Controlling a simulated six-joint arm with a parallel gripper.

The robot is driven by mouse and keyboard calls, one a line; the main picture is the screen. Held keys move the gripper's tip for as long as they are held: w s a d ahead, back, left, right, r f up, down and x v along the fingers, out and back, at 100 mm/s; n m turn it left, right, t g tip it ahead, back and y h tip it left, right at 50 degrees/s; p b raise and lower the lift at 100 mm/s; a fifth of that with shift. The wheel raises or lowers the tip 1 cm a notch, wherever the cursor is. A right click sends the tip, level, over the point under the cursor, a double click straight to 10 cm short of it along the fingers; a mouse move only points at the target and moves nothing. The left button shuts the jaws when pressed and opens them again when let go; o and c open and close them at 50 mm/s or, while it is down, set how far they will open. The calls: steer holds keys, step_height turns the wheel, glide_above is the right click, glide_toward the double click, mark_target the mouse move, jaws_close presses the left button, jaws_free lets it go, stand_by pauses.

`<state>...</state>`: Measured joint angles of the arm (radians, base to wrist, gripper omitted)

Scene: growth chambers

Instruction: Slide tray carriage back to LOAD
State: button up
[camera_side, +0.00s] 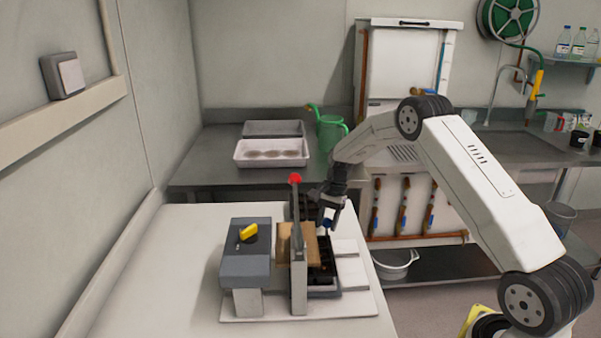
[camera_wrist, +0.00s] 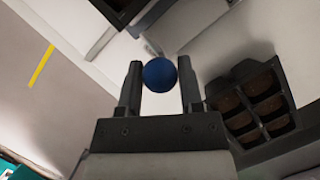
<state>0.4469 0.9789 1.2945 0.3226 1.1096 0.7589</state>
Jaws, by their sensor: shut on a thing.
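My gripper (camera_side: 329,208) is over the fixture on the white bench, fingers pointing down. It is shut on a blue ball knob (camera_side: 327,224). In the wrist view the blue knob (camera_wrist: 160,75) sits between the two fingertips of my gripper (camera_wrist: 160,66). A dark tray with brown-filled cells (camera_wrist: 262,98) shows at the right of the wrist view. In the side view the dark tray (camera_side: 324,279) is partly hidden behind a grey post and a tan block. The link between knob and carriage is hidden, and no LOAD mark is readable.
A grey upright lever with a red ball top (camera_side: 295,178) stands just left of my gripper. White plates (camera_side: 350,272) lie right of the tray. The bench's left side is clear.

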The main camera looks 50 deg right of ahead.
glide_above(349, 242)
steer(key=shift+d+r, duration=0.1)
steer(key=shift+d, duration=0.1)
steer(key=o, duration=0.8)
stand_by(0.5)
steer(key=shift+o, duration=0.2)
steer(key=shift+a, duration=0.1)
step_height(349, 242, up, 8)
stand_by(0.9)
steer(key=shift+a, duration=0.1)
